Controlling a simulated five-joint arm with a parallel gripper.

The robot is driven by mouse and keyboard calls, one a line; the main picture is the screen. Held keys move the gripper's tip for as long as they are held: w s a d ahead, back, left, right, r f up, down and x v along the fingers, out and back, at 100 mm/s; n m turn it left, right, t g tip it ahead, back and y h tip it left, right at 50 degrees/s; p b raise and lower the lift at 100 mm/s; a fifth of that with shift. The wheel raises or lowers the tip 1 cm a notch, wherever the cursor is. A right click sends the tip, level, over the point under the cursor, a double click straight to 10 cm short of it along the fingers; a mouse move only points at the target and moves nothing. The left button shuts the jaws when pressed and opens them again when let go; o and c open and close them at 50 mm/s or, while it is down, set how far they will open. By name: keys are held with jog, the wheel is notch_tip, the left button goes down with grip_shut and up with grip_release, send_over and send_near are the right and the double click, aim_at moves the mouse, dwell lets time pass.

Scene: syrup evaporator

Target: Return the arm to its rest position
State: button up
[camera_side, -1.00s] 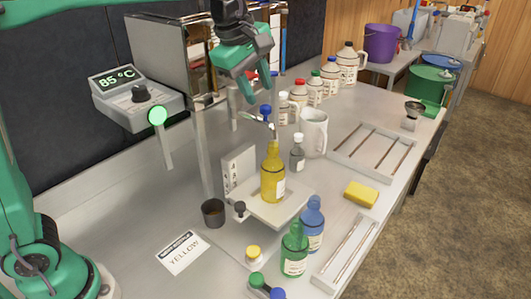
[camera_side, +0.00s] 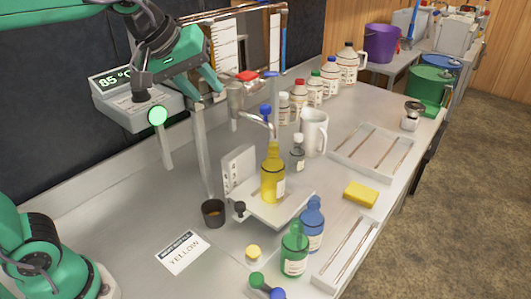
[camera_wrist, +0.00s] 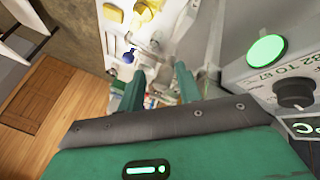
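My green gripper (camera_side: 207,90) is raised at the upper left of the side view, in front of the metal evaporator and just right of the display box (camera_side: 140,105) reading 85 °C. Its two fingers are apart with nothing seen between them. The fingers also show apart in the wrist view (camera_wrist: 158,82). The tap (camera_side: 250,95) with a red top is right of the gripper, apart from it. The yellow bottle (camera_side: 272,182) stands upright on the small metal shelf (camera_side: 288,212) below the spout.
A green bottle (camera_side: 294,252) and a blue bottle (camera_side: 313,225) stand at the front. A dark cup (camera_side: 213,213), yellow sponge (camera_side: 361,194), white mug (camera_side: 314,133) and trays (camera_side: 395,138) are on the bench. Several jugs line the back. The bench's left part is mostly clear.

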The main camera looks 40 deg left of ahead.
jog(key=s+a+f+m, duration=0.3)
jog(key=s+f, duration=0.2)
jog(key=s, duration=0.1)
jog(key=s+a+f+m+g+y, duration=0.1)
jog(key=s+a+f+m, duration=0.2)
jog(key=s+f, duration=0.3)
jog(key=shift+s+m, duration=0.65)
jog(key=shift+m, duration=0.15)
